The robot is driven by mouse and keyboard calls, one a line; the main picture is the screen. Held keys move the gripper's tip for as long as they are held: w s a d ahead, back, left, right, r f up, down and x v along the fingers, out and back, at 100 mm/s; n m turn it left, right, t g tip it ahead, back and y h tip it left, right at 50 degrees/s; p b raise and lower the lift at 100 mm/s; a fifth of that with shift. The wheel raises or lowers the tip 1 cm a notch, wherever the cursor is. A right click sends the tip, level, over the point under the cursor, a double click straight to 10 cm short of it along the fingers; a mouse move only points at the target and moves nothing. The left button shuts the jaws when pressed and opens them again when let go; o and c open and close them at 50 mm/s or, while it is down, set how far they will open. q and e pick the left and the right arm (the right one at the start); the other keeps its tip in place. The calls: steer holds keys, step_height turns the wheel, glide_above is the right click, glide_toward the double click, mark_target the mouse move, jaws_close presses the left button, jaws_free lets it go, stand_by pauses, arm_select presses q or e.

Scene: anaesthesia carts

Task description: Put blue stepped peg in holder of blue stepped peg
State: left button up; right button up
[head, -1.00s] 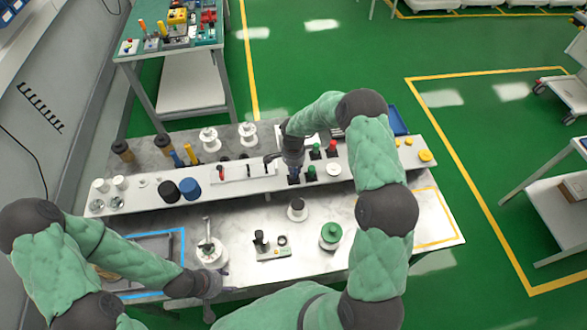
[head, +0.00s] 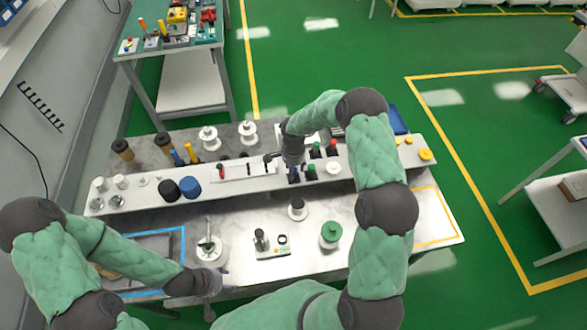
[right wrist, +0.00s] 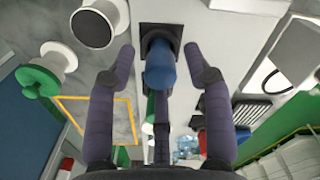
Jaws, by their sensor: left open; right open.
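The blue stepped peg (right wrist: 160,66) stands at a black square holder (right wrist: 174,30) in the right wrist view, its lower end in the holder's opening. How deep it sits cannot be told. My right gripper (right wrist: 164,62) is open, with its fingers apart on either side of the peg and gaps showing. In the head view, my right gripper (head: 291,168) points down at the shelf and largely hides the peg (head: 294,176). My left gripper (head: 213,288) is open and empty near the table's front edge, beside a white round fixture.
Green (head: 316,150) and red (head: 333,147) pegs stand close to my right gripper. A white plate (head: 244,170) lies to its left, with blue and black cylinders beyond. White spools (head: 248,133) stand behind. A white base with a green top (head: 330,234) stands in front.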

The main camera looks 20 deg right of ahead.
mark_target(294, 169)
arm_select(q)
step_height(294, 169, down, 2)
steer(key=shift+b, duration=1)
arm_select(e)
step_height(294, 169, up, 12)
